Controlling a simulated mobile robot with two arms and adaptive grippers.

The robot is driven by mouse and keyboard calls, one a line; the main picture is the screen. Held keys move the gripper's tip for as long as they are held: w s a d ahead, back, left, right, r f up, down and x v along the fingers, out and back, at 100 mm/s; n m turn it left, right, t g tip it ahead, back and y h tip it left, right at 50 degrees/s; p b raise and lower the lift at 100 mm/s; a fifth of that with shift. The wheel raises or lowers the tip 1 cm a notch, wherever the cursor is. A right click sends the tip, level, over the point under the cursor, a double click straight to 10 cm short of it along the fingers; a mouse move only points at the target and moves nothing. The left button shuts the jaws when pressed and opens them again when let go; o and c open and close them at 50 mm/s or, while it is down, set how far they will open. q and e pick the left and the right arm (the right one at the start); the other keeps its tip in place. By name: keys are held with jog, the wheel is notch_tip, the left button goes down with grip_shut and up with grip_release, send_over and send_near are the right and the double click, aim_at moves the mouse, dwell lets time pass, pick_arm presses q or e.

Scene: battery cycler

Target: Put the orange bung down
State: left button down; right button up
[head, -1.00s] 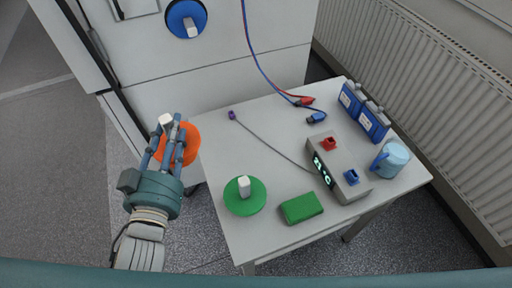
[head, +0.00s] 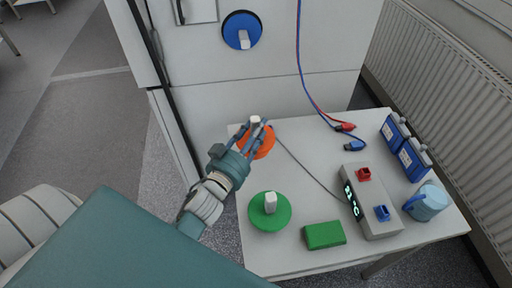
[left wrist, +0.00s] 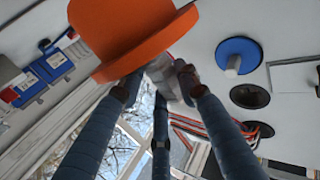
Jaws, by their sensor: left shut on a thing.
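The orange bung (head: 259,144) is a round orange disc with a pale handle. My left gripper (head: 254,128) is shut on the handle and holds the bung at the far left part of the white table (head: 310,165). In the left wrist view the orange disc (left wrist: 125,30) fills the upper left, with the fingers (left wrist: 160,85) closed around the pale handle. I cannot tell whether the disc touches the table top. My right gripper is not in view.
A green bung (head: 270,211) and a green block (head: 324,235) sit at the table's front. A grey device (head: 371,205), blue mug (head: 427,203), blue batteries (head: 405,147) and cable clips (head: 346,127) occupy the right side. A blue bung (head: 242,31) is in the cabinet front.

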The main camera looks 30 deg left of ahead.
pick_arm(q)
notch_tip(320, 180, down, 6)
jog(key=shift+f+b, duration=0.15)
jog(key=shift+b, duration=0.3)
jog(key=shift+f, duration=0.25)
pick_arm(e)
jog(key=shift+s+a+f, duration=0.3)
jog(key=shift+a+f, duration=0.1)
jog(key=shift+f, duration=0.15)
pick_arm(q)
jog(key=shift+f, duration=0.1)
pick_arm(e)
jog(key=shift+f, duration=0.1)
pick_arm(q)
jog(key=c, duration=1.3)
grip_release()
jog(key=shift+f, duration=0.1)
jog(key=shift+o, duration=0.2)
jog(key=shift+s, duration=0.15)
jog(key=shift+f, duration=0.15)
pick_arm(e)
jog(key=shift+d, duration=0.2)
